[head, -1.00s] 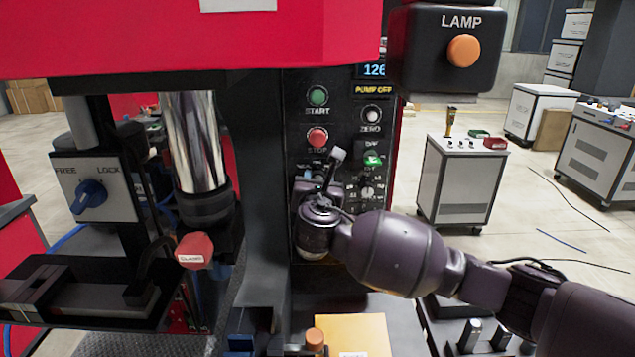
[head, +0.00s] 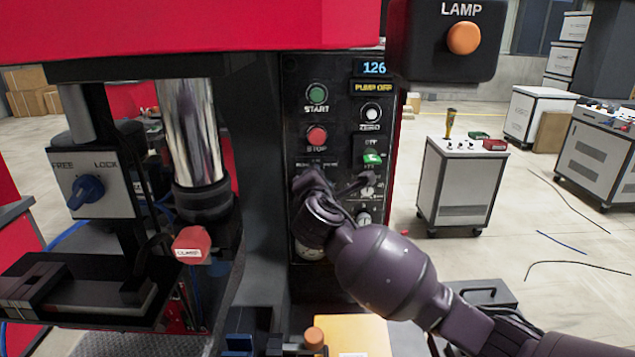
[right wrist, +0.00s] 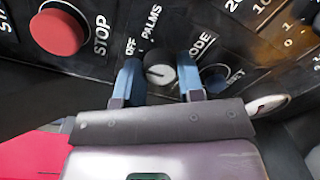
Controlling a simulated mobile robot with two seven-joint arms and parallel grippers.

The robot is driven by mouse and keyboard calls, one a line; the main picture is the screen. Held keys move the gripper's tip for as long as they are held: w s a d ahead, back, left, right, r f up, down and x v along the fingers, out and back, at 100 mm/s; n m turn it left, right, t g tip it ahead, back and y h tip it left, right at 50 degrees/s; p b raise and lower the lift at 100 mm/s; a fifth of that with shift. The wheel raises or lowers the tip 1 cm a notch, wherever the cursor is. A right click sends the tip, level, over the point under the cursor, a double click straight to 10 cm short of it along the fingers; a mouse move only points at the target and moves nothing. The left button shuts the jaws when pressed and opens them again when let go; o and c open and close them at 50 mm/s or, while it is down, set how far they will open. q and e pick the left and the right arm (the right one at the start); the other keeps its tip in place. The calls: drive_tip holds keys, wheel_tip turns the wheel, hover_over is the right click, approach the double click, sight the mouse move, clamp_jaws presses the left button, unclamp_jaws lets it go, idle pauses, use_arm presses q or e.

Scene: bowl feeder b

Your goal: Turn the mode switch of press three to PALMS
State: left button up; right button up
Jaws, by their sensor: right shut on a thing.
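The mode switch (right wrist: 160,68) is a small round dark knob with a white mark on its face, on the black press panel (head: 333,75). The words OFF, PALMS and MODE are printed around it in the right wrist view. My right gripper (right wrist: 162,75) is shut on this knob, with one blue fingertip on each side. I cannot tell exactly which word the mark points at. In the head view my right gripper (head: 308,187) is at the panel below the STOP button and hides the knob. My left gripper is not in view.
The red STOP button (head: 317,136) and green START button (head: 317,94) are just above my gripper. A green-lit switch (head: 372,158) and dials are to its right. The LAMP box (head: 430,60) overhangs at upper right. A red CLAMP handle (head: 192,245) is at left.

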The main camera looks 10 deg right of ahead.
drive_tip(key=shift+f+m+y+b, duration=0.15)
drive_tip(key=shift+m+b, duration=0.1)
drive_tip(key=shift+m, duration=1.85)
drive_tip(key=shift+f+m+y+b, duration=0.1)
drive_tip(key=shift+m+y+b, duration=0.1)
drive_tip(key=shift+m, duration=1.9)
drive_tip(key=o, duration=0.9)
drive_tip(key=shift+r, duration=0.1)
drive_tip(key=shift+s, duration=0.1)
drive_tip(key=s, duration=0.3)
drive_tip(key=s+a, duration=0.1)
drive_tip(key=s, duration=0.3)
drive_tip(key=s+a+b, duration=0.1)
drive_tip(key=s, duration=0.2)
drive_tip(key=shift+s+r, duration=0.2)
drive_tip(key=shift+s, duration=0.05)
